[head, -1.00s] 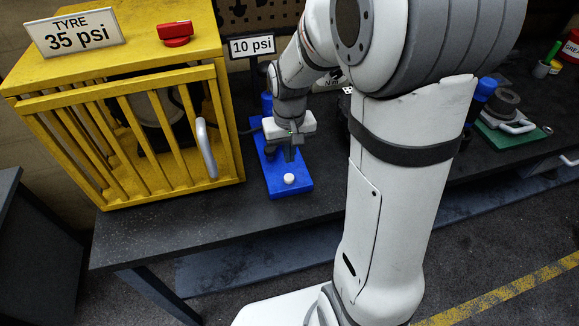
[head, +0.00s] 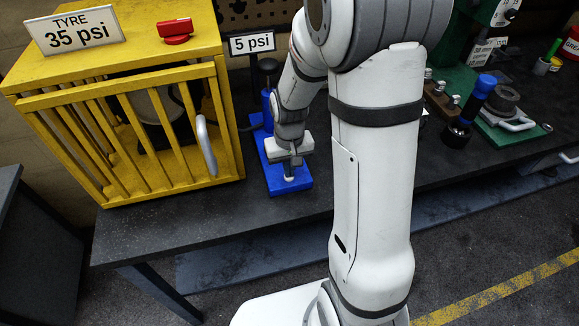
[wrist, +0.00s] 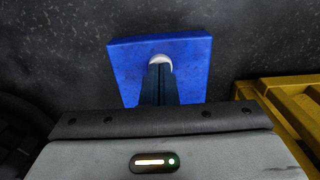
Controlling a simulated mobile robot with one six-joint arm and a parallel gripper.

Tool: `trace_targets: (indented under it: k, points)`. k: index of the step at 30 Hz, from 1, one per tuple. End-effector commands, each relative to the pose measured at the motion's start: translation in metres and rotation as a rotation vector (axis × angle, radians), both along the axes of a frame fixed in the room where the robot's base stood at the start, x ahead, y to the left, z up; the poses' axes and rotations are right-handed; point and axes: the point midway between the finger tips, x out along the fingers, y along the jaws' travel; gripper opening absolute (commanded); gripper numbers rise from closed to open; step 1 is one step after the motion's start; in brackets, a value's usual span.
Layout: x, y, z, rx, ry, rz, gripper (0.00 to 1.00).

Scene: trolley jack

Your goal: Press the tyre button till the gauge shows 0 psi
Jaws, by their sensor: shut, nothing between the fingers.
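The white round button (head: 289,178) is on the front of a blue base (head: 276,187) on the dark bench. My gripper (head: 290,166) is shut and empty, pointing down right over the button and partly hiding it. In the wrist view the fingertips (wrist: 160,70) overlap the near side of the white button (wrist: 160,58) on the blue base (wrist: 190,70); they look to be touching it. The display (head: 252,43) behind the blue base reads 5 psi. A separate TYRE sign (head: 75,30) reads 35 psi.
A yellow barred cage (head: 125,140) with a grey handle (head: 206,147) stands close to the left of the blue base. A red knob (head: 175,30) is on its top. Bottles and a green-based tool (head: 510,125) are on the bench at right.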

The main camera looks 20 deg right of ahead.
Motion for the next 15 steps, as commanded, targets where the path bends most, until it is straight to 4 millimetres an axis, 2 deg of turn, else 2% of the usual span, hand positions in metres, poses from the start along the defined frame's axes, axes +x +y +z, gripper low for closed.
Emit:
trace_targets:
  k: [1,4,15]
  points:
    - [-0.0002,0.0,-0.0096,0.0,0.001,0.0,0.0]
    - [-0.0007,0.0,-0.0167,0.0,0.002,0.0,0.0]
    - [-0.0038,0.0,-0.0182,0.0,0.012,0.0,0.0]
